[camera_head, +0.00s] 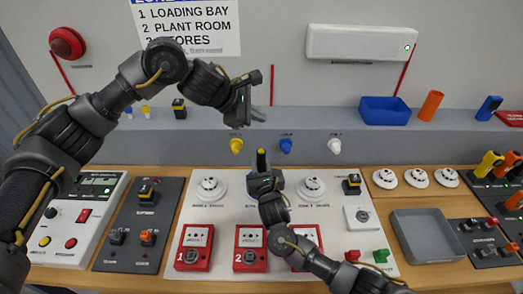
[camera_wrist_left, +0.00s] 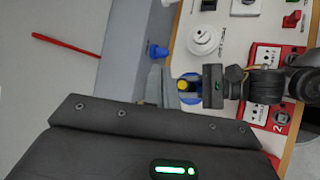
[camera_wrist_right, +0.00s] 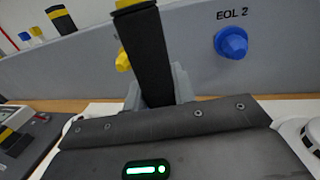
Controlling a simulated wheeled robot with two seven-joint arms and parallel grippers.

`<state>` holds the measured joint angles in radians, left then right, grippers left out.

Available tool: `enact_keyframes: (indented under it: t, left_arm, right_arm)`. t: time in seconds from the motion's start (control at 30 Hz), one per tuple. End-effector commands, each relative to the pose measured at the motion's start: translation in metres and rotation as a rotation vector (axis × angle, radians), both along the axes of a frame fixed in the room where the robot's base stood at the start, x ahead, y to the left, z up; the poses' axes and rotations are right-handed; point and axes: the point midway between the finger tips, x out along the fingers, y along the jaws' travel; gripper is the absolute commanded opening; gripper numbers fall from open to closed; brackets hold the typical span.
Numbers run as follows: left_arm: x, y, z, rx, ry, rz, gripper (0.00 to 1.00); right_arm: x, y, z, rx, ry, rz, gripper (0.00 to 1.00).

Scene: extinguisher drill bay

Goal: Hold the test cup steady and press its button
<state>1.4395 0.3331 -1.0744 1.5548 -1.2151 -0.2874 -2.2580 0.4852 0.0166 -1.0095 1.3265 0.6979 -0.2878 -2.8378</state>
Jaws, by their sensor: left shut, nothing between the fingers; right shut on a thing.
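My right gripper (camera_head: 264,178) is shut on a dark upright piece with a yellow top (camera_head: 262,159), which I take to be the test cup. In the right wrist view it is a tall black bar (camera_wrist_right: 147,55) between the grey fingers, its yellow top cut by the frame edge. In the left wrist view its yellow end (camera_wrist_left: 183,85) shows with blue beside it; I cannot tell if the blue belongs to it. My left gripper (camera_head: 260,114) is shut and empty, above and slightly left of the held piece, apart from it in the head view. No separate button can be made out.
A white board carries two detectors (camera_head: 210,188) (camera_head: 311,188) and several red call points (camera_head: 194,247). Yellow (camera_head: 237,146), blue (camera_head: 286,145) and white (camera_head: 334,146) knobs line the ledge front. A grey tray (camera_head: 428,236) stands right; a control panel (camera_head: 77,215) stands left.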

Motion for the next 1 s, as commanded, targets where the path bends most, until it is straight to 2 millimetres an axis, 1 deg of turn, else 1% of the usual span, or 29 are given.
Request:
enact_keyframes:
  t: [0.3, 0.47, 0.8, 1.0]
  left_arm:
    - [0.000, 0.000, -0.001, 0.004, -0.001, -0.002, 0.00]
    - [0.000, 0.000, -0.009, 0.003, 0.001, -0.002, 0.00]
    - [0.000, 0.001, -0.054, 0.003, 0.004, -0.002, 0.00]
    - [0.000, 0.001, -0.075, 0.003, 0.003, -0.002, 0.00]
  right_arm:
    - [0.000, 0.000, 0.000, 0.000, 0.000, -0.001, 0.00]
    - [0.000, 0.000, 0.000, 0.000, 0.000, -0.001, 0.00]
    - [0.000, 0.000, 0.000, 0.000, 0.000, -0.001, 0.00]
    - [0.000, 0.000, 0.000, 0.000, 0.000, -0.001, 0.00]
